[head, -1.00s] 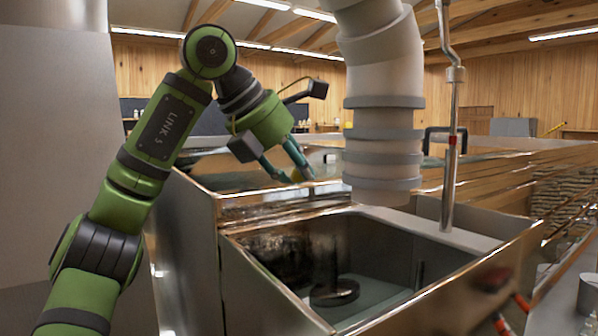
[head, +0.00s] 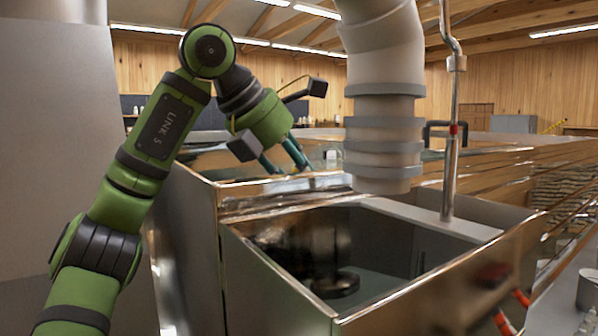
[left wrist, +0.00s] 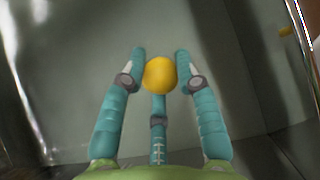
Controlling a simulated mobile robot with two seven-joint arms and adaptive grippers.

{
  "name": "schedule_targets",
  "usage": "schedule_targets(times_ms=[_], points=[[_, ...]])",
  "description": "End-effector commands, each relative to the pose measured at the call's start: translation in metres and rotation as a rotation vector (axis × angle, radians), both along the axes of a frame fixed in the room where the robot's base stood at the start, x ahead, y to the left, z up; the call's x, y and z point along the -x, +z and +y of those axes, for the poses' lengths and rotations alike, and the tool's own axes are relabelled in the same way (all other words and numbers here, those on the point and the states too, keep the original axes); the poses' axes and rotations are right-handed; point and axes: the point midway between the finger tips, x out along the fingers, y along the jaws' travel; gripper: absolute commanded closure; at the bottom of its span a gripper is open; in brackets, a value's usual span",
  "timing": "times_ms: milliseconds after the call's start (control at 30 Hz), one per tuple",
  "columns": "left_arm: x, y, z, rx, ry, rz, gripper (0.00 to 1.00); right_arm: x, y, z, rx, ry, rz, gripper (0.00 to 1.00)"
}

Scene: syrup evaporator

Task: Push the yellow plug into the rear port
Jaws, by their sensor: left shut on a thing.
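The yellow plug (left wrist: 160,75) shows as a round yellow end between the teal fingers in the left wrist view. My left gripper (head: 291,170) is at the far side of the near metal pan's rim in the head view. It also shows in the left wrist view (left wrist: 160,58), shut on the plug. The plug is hidden in the head view. I cannot make out the rear port in either view, so I cannot tell whether the plug touches it. My right gripper is not in view.
An open metal pan (head: 228,265) with dark liquid stands in front of the gripper. A thick grey duct (head: 383,120) and a thin metal pipe (head: 450,165) stand to the right.

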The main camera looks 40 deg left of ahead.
Motion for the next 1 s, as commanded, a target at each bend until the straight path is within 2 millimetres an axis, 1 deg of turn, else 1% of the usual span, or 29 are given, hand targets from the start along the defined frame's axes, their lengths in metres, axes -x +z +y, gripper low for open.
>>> schedule_targets(times_ms=[233, 267, 300, 333, 633, 733, 867, 1000], points=[[0.0, -0.003, 0.0, -0.001, 0.0, 0.007, 1.0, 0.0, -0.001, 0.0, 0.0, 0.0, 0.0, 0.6], [0.0, -0.003, 0.0, 0.0, 0.001, 0.008, 0.64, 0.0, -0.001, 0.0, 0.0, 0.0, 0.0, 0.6], [0.0, -0.003, 0.0, 0.0, 0.001, 0.008, 0.48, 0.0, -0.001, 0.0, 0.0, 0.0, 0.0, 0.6], [0.0, -0.003, 0.0, -0.002, 0.0, 0.008, 0.41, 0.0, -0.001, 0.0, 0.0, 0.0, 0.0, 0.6], [0.0, -0.003, 0.0, -0.001, 0.0, 0.006, 0.41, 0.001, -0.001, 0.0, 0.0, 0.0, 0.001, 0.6], [0.002, 0.001, 0.001, -0.001, 0.0, 0.005, 0.41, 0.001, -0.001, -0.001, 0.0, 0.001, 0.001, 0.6], [0.012, 0.014, 0.004, 0.001, 0.0, 0.001, 0.41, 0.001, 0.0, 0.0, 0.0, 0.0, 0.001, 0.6], [0.029, 0.036, 0.01, -0.001, 0.001, 0.001, 0.41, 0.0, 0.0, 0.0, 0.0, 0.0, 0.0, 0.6]])
